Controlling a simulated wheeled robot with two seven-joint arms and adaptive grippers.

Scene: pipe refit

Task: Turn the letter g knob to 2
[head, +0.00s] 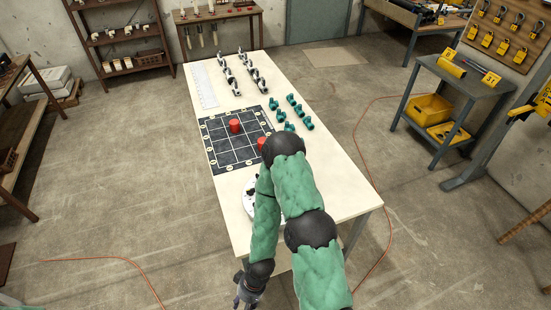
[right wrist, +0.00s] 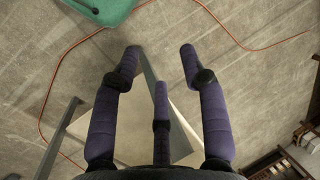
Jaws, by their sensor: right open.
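No letter g knob can be made out. A white round plate with dark marks (head: 250,187) lies at the near end of the table (head: 353,205), largely hidden behind my right arm. My right gripper (head: 245,296) hangs low in front of the table's near end, at the bottom of the head view. In the right wrist view its fingers (right wrist: 160,75) are spread open with nothing between them, with floor beyond. My left gripper is in neither view.
A dark grid board (head: 222,152) on the table bears a red cylinder (head: 235,126); another red piece is partly hidden by my arm. Green fittings (head: 290,127) and grey-black fittings (head: 228,72) stand further back. An orange cable (head: 361,150) runs over the floor.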

